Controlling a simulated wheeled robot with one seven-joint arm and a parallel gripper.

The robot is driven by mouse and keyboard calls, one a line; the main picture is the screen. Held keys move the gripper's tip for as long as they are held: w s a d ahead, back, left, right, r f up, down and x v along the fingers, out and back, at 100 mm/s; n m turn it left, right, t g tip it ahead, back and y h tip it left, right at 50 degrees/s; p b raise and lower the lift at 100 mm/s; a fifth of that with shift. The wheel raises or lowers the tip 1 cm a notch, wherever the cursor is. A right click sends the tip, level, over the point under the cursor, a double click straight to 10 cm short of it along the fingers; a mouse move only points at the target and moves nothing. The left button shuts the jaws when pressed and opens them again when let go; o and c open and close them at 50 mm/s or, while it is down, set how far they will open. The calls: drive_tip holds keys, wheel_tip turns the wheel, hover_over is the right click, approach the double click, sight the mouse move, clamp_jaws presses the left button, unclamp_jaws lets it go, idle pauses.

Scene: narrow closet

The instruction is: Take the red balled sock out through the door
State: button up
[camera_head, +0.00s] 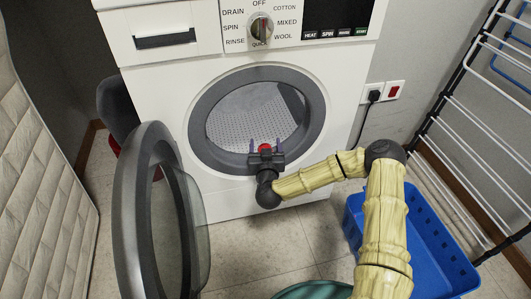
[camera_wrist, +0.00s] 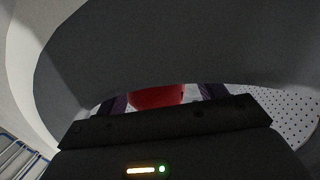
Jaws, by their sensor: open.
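The red balled sock (camera_head: 265,148) shows as a small red patch at the lower front of the washing machine's drum opening. In the wrist view the red sock (camera_wrist: 157,96) is partly hidden by the dark rim above and my gripper body below. My gripper (camera_head: 266,147) is at the door opening, with one finger on each side of the sock. Its fingers are open, and the wrist view shows it (camera_wrist: 165,98) around the sock. The round door (camera_head: 160,215) stands swung open to the left. The perforated drum (camera_head: 240,115) is visible behind.
A teal rounded thing (camera_head: 313,291) shows at the bottom edge. A quilted panel (camera_head: 35,170) is at the left.

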sight(265, 144)
drive_tip(key=c, duration=1)
drive_tip(key=shift+c, duration=0.2)
wheel_tip(265, 144, up, 10)
drive_tip(key=p, duration=0.7)
